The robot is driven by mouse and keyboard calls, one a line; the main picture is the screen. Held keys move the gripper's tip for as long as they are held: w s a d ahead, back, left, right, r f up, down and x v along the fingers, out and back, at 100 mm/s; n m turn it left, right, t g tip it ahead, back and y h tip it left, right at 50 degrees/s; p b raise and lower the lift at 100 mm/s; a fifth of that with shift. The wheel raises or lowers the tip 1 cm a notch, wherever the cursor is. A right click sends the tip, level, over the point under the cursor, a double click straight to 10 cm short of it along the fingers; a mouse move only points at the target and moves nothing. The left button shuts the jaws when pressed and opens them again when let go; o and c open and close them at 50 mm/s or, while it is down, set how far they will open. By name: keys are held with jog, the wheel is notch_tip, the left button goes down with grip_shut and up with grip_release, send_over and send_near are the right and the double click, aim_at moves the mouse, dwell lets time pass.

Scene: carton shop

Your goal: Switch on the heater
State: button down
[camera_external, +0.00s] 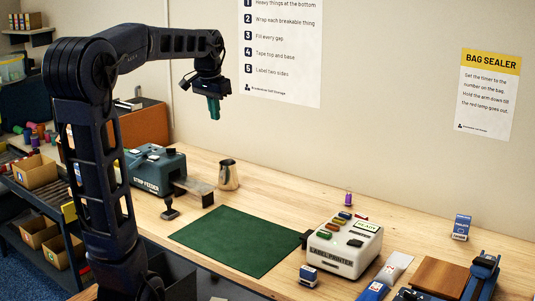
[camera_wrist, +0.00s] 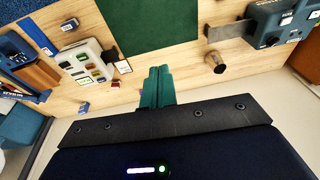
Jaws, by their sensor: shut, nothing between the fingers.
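No part readable as a heater label shows in either view. The white label printer (camera_external: 346,246), with several coloured buttons on top, stands on the bench right of centre; it also shows at left in the wrist view (camera_wrist: 80,50). The teal strip feeder (camera_external: 158,176) stands at the back left, and at upper right in the wrist view (camera_wrist: 272,22). A dark blue device (camera_external: 484,272), partly cut off, sits at the right edge. My gripper (camera_external: 213,108), with green fingers, is high above the bench, apart from everything. Its fingers (camera_wrist: 157,84) are together and empty.
A green mat (camera_external: 232,240) lies between feeder and printer. A metal jug (camera_external: 228,175) and a dark-handled stamp (camera_external: 170,208) stand near the feeder. Small boxes (camera_external: 309,276) and a purple spool (camera_external: 348,199) surround the printer. A bag sealer notice (camera_external: 487,95) hangs on the wall.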

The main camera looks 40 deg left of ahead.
jog(key=w+a+g, duration=0.1)
jog(key=w+a, duration=0.8)
jog(key=a, duration=0.2)
jog(key=g+h, duration=0.1)
jog(key=h, duration=0.1)
send_over(156, 157)
jog(key=a, duration=0.3)
notch_tip(156, 157, down, 14)
jog(key=shift+w+d+f, duration=0.1)
jog(key=shift+d, duration=0.05)
jog(key=f, duration=0.4)
jog(key=d+f, duration=0.1)
jog(key=f, duration=0.4)
jog(key=d+f, duration=0.1)
jog(key=f, duration=0.4)
